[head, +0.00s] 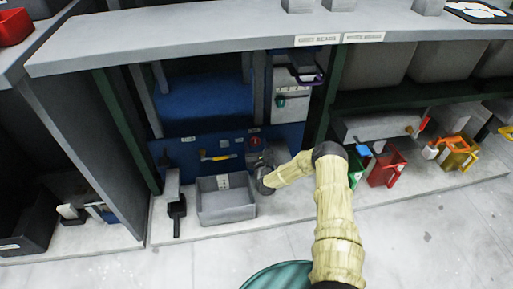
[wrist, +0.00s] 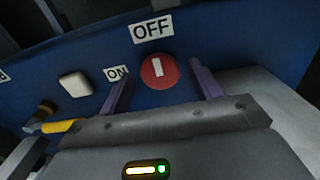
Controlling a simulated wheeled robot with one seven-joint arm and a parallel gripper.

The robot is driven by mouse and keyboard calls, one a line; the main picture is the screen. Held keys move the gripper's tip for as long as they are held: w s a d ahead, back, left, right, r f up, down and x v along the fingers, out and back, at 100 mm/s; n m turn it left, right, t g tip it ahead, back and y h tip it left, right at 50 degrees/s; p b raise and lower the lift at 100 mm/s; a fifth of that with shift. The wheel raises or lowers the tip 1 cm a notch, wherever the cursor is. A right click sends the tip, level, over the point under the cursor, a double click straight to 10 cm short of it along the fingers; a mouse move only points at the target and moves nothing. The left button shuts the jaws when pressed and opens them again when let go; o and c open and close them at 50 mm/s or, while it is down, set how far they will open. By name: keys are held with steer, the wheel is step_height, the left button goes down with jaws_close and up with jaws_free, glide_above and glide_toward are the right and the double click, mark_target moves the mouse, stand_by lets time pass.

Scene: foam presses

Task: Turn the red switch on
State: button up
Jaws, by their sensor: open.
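The red switch (wrist: 158,71) is a round red knob with a white bar, set in a blue panel. It is in the middle of the wrist view. Its bar points up toward the OFF label (wrist: 152,29); the ON label (wrist: 116,73) is to its left. My gripper (wrist: 159,80) is open, with one purple finger on each side of the knob. I cannot tell whether the fingers touch it. In the head view the switch (head: 254,141) is a small red spot low on the blue panel, just beyond my gripper's dark body.
A white square button (wrist: 75,84) and a yellow-handled part (wrist: 60,126) sit left of the switch. In the head view a grey bin (head: 226,207) stands below the panel. Red (head: 386,169) and yellow items are at the right. The front floor is clear.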

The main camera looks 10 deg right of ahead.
steer(key=c, duration=0.9)
steer(key=shift+c, duration=0.2)
